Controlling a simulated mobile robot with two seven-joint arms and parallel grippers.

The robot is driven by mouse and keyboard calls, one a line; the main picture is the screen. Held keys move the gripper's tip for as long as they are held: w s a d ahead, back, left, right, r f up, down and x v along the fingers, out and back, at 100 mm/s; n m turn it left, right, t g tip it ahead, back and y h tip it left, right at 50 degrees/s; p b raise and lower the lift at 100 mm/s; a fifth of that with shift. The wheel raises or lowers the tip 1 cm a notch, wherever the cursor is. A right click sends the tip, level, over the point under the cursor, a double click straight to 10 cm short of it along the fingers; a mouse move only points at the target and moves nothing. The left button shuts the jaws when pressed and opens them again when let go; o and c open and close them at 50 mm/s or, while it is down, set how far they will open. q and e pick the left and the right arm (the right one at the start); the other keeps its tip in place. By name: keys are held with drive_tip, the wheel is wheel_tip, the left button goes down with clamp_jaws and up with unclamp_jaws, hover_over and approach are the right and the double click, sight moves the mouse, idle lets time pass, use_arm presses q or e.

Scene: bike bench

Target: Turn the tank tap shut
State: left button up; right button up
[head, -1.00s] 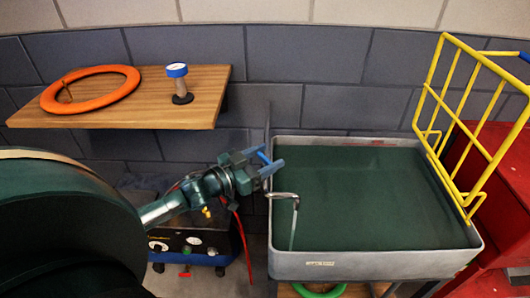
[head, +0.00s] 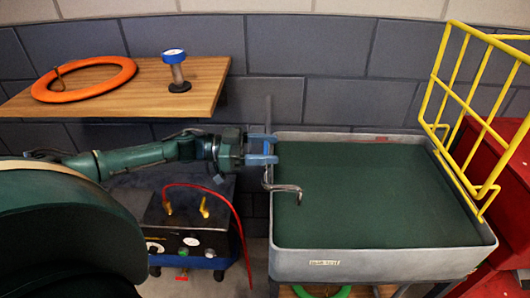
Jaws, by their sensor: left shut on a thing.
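The tank (head: 380,266) is a grey rectangular basin, dark green inside, with a small label on its front. The metal tap (head: 286,189) stands at its left edge, and its bent spout reaches over the basin. No stream shows below the spout. My left gripper (head: 267,150) is at the tap's upper part, over the tank's left rim, shut on the tap handle. Its blue fingers hide most of the handle, so its exact angle is hard to see. My right gripper is not in view.
A wooden shelf (head: 130,98) at upper left holds an orange ring (head: 85,94) and a blue-topped post (head: 176,72). Below my left arm is a machine (head: 187,240) with a red hose (head: 236,215). A yellow rack (head: 459,110) and red cabinet (head: 497,165) stand at right.

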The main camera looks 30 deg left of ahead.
use_arm(q)
drive_tip(key=shift+r, duration=0.1)
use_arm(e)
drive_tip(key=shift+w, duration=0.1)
use_arm(q)
drive_tip(key=o, duration=1)
drive_tip(key=shift+d, duration=0.1)
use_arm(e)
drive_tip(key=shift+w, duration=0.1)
use_arm(q)
drive_tip(key=shift+s+a, duration=0.1)
drive_tip(key=shift+a, duration=0.2)
drive_tip(key=b+v, duration=0.2)
drive_tip(key=v, duration=1)
drive_tip(key=shift+s+a, duration=0.1)
drive_tip(key=shift+a, duration=0.25)
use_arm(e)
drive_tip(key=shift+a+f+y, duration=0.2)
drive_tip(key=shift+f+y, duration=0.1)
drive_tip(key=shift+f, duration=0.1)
